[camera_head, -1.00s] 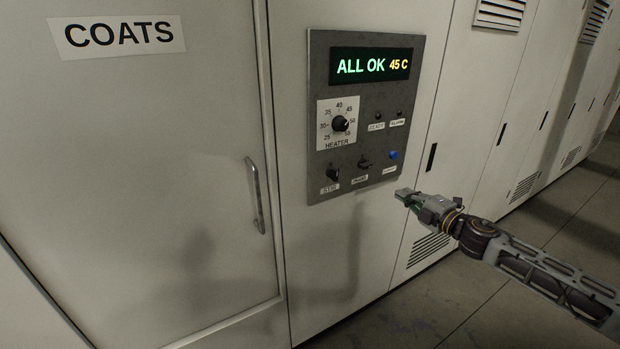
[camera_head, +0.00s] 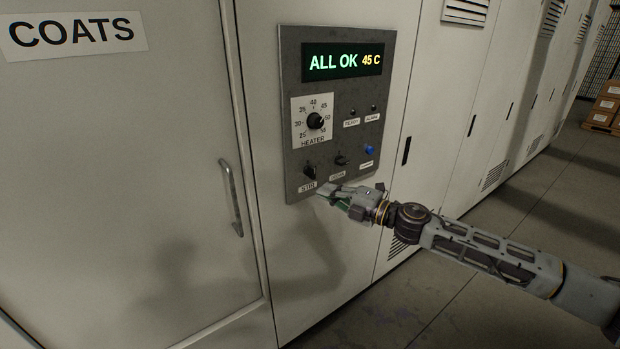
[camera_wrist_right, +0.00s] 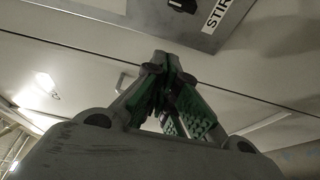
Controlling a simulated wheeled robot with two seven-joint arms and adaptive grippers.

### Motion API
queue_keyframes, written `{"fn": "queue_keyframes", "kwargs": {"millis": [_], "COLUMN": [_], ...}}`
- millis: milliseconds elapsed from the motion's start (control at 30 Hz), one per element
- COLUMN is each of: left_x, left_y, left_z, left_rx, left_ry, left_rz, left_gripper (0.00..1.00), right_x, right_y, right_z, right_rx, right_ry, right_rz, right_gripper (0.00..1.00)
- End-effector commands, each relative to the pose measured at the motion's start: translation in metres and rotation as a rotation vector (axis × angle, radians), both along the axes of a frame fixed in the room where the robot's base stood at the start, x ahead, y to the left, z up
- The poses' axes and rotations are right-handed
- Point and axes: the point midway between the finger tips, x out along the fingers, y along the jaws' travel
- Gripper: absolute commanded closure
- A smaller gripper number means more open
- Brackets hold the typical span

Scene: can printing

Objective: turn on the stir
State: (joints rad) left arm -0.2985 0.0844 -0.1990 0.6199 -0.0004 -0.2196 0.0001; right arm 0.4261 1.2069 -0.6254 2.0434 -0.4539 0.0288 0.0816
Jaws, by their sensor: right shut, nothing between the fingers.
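My right gripper (camera_head: 322,191) is just below and right of that label in the head view. It is shut and empty, its fingers pointing left. In the right wrist view the closed fingertips (camera_wrist_right: 160,56) point up toward the panel's lower edge, with the STIR label (camera_wrist_right: 217,14) and part of the switch (camera_wrist_right: 183,5) above them. I see no contact with the switch. My left gripper is out of view.
The panel also carries a display (camera_head: 343,62) reading ALL OK 45 C, a heater dial (camera_head: 315,121), another dark switch (camera_head: 342,160) and a blue button (camera_head: 369,150). A door handle (camera_head: 231,198) is at the left. Boxes (camera_head: 604,104) stand far right.

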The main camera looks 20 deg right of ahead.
Motion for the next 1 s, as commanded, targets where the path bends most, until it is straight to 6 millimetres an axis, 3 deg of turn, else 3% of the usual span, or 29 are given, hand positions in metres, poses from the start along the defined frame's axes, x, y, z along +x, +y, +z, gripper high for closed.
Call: {"fn": "queue_keyframes", "kwargs": {"millis": [467, 1000], "left_x": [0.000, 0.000], "left_y": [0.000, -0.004], "left_z": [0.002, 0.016], "left_rx": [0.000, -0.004], "left_ry": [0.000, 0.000], "left_rz": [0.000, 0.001], "left_gripper": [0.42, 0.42], "right_x": [0.002, 0.021], "right_y": [0.001, 0.017], "right_z": [0.001, 0.002], "right_rx": [0.001, 0.001], "right_ry": [0.000, 0.000], "right_rz": [-0.001, 0.000], "right_gripper": [1.00, 1.00]}}
